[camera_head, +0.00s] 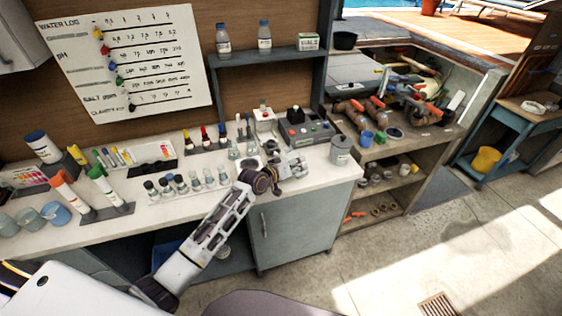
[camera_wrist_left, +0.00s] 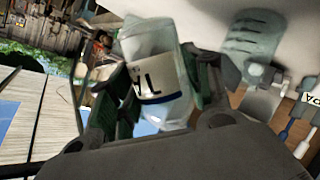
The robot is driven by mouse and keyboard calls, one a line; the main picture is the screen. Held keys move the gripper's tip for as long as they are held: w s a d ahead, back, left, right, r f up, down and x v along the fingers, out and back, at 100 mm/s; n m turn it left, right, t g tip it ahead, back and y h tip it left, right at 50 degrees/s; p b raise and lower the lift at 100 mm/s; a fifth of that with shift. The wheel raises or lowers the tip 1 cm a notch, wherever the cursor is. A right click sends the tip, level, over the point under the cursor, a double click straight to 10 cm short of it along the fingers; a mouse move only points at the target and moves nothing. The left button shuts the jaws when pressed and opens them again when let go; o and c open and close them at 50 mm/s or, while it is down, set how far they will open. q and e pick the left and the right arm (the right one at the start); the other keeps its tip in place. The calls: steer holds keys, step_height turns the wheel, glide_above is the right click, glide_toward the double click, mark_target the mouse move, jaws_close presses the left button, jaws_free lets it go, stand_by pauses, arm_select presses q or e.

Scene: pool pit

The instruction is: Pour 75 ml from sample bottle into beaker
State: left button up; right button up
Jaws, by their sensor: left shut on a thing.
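My left gripper (camera_head: 288,166) is over the front of the white counter, near its right end. In the left wrist view the gripper (camera_wrist_left: 158,92) is shut on the sample bottle (camera_wrist_left: 152,84), a clear bottle with a white label and a blue stripe. The bottle looks tilted in that view; its contents are hard to make out. A clear beaker with graduation marks (camera_wrist_left: 250,45) stands beside the bottle in the wrist view, apart from it. In the head view the held bottle is too small to tell from the gripper. My right gripper is not in view.
Small sample bottles in a rack (camera_head: 185,184) stand left of my arm on the counter (camera_head: 130,222). A test device (camera_head: 306,128) is behind the gripper, and a grey tin (camera_head: 341,150) stands at the right end. A shelf (camera_head: 268,54) is above.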

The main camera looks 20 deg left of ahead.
arm_select(q)
steer(key=f+b, duration=0.1)
steer(key=f+n+h+b, duration=0.1)
steer(key=b, duration=0.1)
steer(key=f+n+b, duration=0.1)
steer(key=shift+s+d+g+b, duration=0.15)
steer(key=shift+d+g+b, duration=0.15)
steer(key=shift+b, duration=0.05)
steer(key=shift+d+r+n+h, duration=0.1)
steer(key=shift+r+n+h, duration=0.2)
steer(key=shift+r+h, duration=0.1)
steer(key=shift+r, duration=0.1)
steer(key=shift+n+b, duration=0.3)
steer(key=shift+b, duration=0.05)
steer(key=shift+s+d+r+n+h, duration=0.1)
steer(key=shift+r+n+h, duration=0.5)
steer(key=shift+r+n, duration=0.1)
steer(key=shift+r, duration=0.25)
steer(key=shift+a+r+n, duration=0.1)
steer(key=shift+a+n, duration=0.1)
steer(key=shift+n, duration=0.1)
steer(key=shift+a+r+n+h, duration=0.1)
steer(key=shift+r+n+h, duration=0.1)
steer(key=shift+n+h, duration=0.15)
steer(key=shift+w+f+n+g+h, duration=0.15)
steer(key=shift+w+n+g+h, duration=0.05)
steer(key=shift+n+g+h, duration=0.15)
